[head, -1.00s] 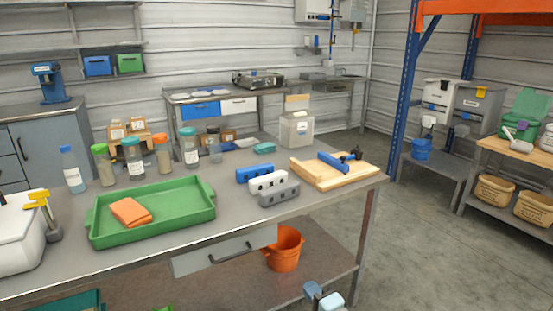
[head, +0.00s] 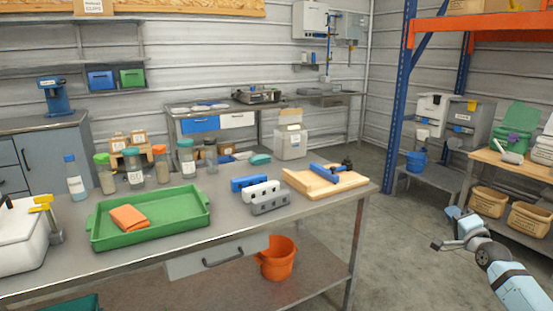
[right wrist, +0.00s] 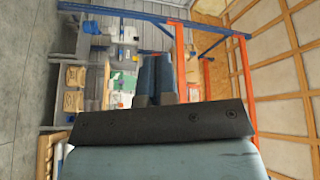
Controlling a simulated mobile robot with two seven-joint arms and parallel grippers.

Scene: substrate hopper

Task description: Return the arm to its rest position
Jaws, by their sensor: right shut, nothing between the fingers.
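My right gripper (head: 440,244) is in the head view at the right, past the table's right end. It is held in the air over the open floor, with the forearm coming in from the lower right corner. Its fingers are shut and empty, and they show side by side in the right wrist view (right wrist: 155,78). It touches nothing that I can see. My left gripper is not in view.
The grey workbench (head: 300,225) holds a green tray (head: 205,215), jars and a wooden board (head: 350,183). An orange bucket (head: 277,262) is on its lower shelf. A wooden-topped bench (head: 490,158) and blue rack post (head: 400,110) stand at right. Open floor lies between.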

